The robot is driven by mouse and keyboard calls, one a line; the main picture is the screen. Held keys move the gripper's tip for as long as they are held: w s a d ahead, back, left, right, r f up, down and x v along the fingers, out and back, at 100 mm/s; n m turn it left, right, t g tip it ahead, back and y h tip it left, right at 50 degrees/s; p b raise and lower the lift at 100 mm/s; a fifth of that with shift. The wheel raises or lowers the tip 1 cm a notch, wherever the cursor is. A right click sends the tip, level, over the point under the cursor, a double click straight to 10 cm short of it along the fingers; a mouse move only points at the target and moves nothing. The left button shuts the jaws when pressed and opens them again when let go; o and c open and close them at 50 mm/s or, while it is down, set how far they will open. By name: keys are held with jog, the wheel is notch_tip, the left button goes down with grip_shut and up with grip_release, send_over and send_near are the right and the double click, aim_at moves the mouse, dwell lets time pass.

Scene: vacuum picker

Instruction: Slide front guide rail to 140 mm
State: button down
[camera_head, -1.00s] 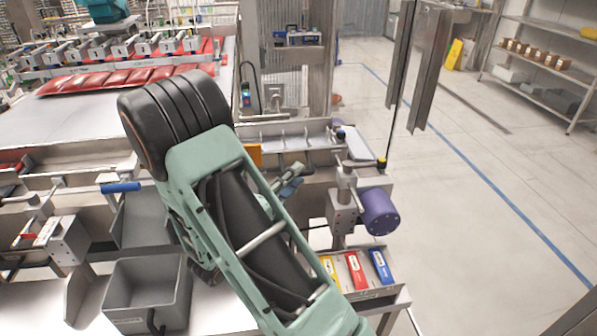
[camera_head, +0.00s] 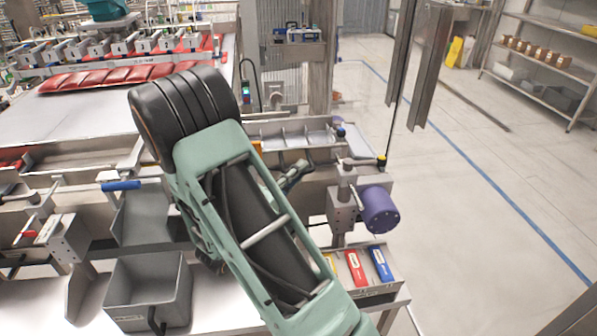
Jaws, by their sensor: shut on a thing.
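My green and black arm crosses the middle of the view and hides much of the machine's front. Part of my gripper (camera_head: 291,177) shows just right of the arm, low in front of the steel trough. It is shut on a part of the front guide rail; the grip itself is too small and covered to make out. Most of the rail is hidden behind the arm. No scale reading can be made out.
A purple round motor (camera_head: 380,210) on a steel block stands close to the right of my gripper. Red and blue boxes (camera_head: 356,268) lie in a tray below it. A grey bin (camera_head: 150,285) and a blue handle (camera_head: 121,186) are at left. The floor at right is open.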

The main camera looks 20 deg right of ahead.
jog(key=shift+w+d+b, duration=0.25)
jog(key=shift+w+b, duration=0.7)
jog(key=shift+w, duration=0.05)
jog(key=c, duration=2)
grip_release()
jog(key=v, duration=1.2)
